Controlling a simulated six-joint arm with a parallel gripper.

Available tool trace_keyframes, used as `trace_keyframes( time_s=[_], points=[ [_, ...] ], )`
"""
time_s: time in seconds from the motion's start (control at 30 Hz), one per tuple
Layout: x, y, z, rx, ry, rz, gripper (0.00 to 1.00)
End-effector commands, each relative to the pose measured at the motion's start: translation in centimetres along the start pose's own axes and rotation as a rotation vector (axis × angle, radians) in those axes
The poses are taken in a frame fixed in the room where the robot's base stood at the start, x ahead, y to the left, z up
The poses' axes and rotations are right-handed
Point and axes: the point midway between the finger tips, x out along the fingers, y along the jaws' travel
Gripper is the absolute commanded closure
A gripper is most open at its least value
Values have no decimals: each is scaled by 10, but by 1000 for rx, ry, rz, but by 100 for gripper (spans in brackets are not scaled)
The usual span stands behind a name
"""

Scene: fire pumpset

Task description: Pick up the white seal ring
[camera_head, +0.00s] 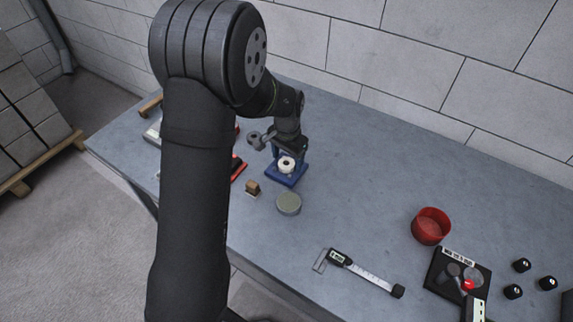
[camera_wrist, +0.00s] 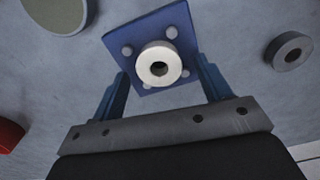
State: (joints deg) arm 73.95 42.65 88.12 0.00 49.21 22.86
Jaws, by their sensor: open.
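The white seal ring (camera_head: 281,164) sits on a blue square plate (camera_head: 277,179) with corner pegs, on the grey table. In the wrist view the white ring (camera_wrist: 145,64) is in the middle, its round hole facing me, with the blue plate (camera_wrist: 149,24) around it. My gripper (camera_wrist: 161,68) is open, one blue finger on each side of the ring. I see no clear contact with the ring. In the head view my gripper (camera_head: 288,155) is directly over the plate, and the arm hides part of the area to its left.
A grey ring (camera_wrist: 278,50) lies on the table right of the plate in the wrist view. A brown block (camera_head: 252,187) and a round greenish disc (camera_head: 289,204) stand close by. A caliper (camera_head: 365,271), a red bowl (camera_head: 430,228) and a black scale (camera_head: 445,270) are farther right.

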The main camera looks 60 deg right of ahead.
Motion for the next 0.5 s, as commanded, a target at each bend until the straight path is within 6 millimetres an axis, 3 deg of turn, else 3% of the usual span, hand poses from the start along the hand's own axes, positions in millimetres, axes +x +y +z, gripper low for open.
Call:
trace_keyframes(
  time_s=[0.3,0.5],
  points=[
    [7,0,0,0,1,-1,29],
    [7,0,0,0,1,-1,66]
  ],
)
